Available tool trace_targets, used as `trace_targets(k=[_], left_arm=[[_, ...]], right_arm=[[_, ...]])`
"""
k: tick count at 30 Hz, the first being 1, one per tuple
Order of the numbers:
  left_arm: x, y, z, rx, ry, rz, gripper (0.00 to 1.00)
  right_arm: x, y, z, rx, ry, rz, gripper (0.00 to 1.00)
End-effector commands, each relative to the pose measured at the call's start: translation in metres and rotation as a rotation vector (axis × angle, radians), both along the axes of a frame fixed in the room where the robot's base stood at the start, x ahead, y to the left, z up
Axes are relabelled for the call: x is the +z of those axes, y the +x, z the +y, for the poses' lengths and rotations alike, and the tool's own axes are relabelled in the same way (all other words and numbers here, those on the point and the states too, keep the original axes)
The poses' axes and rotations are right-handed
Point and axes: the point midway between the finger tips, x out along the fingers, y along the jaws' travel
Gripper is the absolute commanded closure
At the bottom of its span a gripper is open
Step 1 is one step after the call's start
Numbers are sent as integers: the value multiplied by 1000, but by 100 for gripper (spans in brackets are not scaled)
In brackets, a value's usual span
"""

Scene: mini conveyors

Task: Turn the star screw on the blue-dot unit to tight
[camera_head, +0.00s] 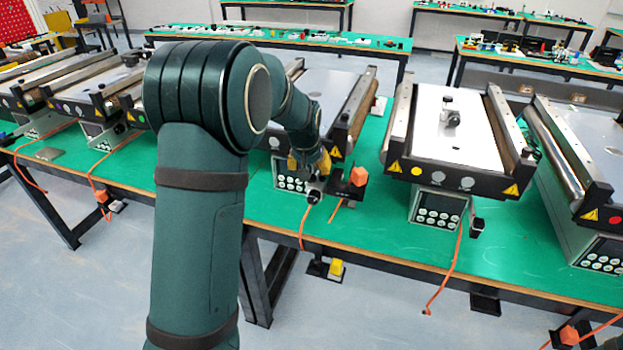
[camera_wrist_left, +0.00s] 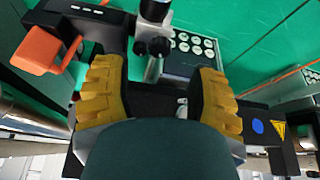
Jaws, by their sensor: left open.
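The blue-dot unit (camera_head: 345,98) is a small conveyor on the green bench, partly hidden behind my left arm in the head view. Its blue dot (camera_wrist_left: 258,127) shows on the dark end plate in the left wrist view. My left gripper (camera_head: 310,166) is at the front end of this unit, above its keypad. In the left wrist view its yellow fingers (camera_wrist_left: 160,68) are apart with nothing held between them. A dark knob-like part (camera_wrist_left: 154,46) shows just beyond the fingertips, apart from them. I cannot tell whether it is the star screw or how tight it is.
An orange block (camera_head: 358,176) on a black bracket sits right beside the gripper. The yellow-dot unit (camera_head: 455,130) stands to the right, the red-dot unit (camera_head: 590,218) farther right. Orange cables hang over the bench's front edge.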

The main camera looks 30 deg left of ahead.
Motion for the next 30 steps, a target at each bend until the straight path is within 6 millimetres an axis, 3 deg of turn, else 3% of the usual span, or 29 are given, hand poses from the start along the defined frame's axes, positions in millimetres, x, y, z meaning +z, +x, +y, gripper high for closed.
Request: trace_targets(k=[3,9,21,26,27,30], left_arm=[[-21,7,3,1,0,1,42],[-39,15,5,0,0,0,42],[-43,17,6,0,-1,-1,40],[-43,17,6,0,-1,-1,96],[-43,17,6,0,-1,-1,100],[-43,17,6,0,-1,-1,100]], right_arm=[[-7,1,0,-1,0,-3,43],[-11,2,0,-2,-1,-6,43],[-12,3,-1,-2,-1,-7,43],[-12,3,-1,-2,-1,-7,43],[-12,3,-1,-2,-1,-7,43],[-12,3,-1,-2,-1,-7,43]])
